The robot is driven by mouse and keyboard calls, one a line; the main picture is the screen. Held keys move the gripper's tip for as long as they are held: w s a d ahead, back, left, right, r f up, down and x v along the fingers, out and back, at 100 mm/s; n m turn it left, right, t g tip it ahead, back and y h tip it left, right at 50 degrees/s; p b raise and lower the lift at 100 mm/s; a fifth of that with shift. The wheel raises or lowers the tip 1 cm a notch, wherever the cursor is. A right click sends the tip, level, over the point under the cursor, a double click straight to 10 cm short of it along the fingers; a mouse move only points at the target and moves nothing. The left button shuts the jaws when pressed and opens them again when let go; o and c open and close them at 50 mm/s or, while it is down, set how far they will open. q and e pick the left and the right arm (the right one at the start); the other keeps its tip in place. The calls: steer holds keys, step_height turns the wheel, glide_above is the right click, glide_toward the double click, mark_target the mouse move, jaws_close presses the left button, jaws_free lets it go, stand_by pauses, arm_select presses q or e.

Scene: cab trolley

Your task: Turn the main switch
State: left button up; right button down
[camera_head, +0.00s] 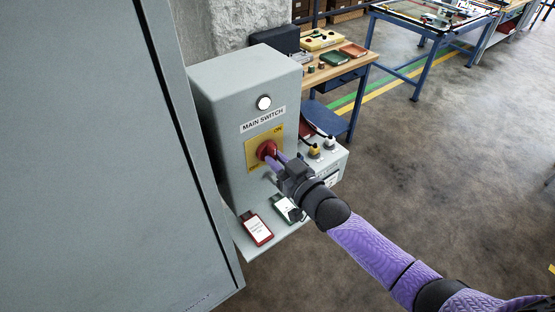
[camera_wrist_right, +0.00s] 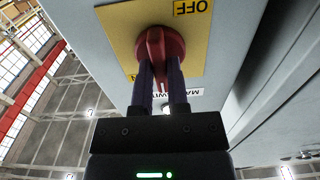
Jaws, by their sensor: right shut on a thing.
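The main switch is a red rotary knob (camera_head: 266,150) on a yellow plate (camera_head: 252,158), fixed to the front of a grey box (camera_head: 245,85). The plate has ON at its upper right and OFF at its lower left. My right gripper (camera_head: 274,157) reaches the knob from the lower right, its two fingers shut on the knob's raised grip. In the right wrist view the fingers (camera_wrist_right: 162,85) lie at either side of the grip of the red knob (camera_wrist_right: 162,48), which runs roughly up and down there. I cannot tell which mark it points to. My left gripper is not in view.
A round white lamp (camera_head: 264,102) sits above the MAIN SWITCH label (camera_head: 263,119). A red tag (camera_head: 257,230) and a green one (camera_head: 287,209) lie on the shelf below. A large grey cabinet (camera_head: 80,150) stands close at left. Open floor lies to the right.

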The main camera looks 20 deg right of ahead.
stand_by(0.4)
steer(key=c, duration=0.6)
jaws_free()
steer(key=v, duration=1)
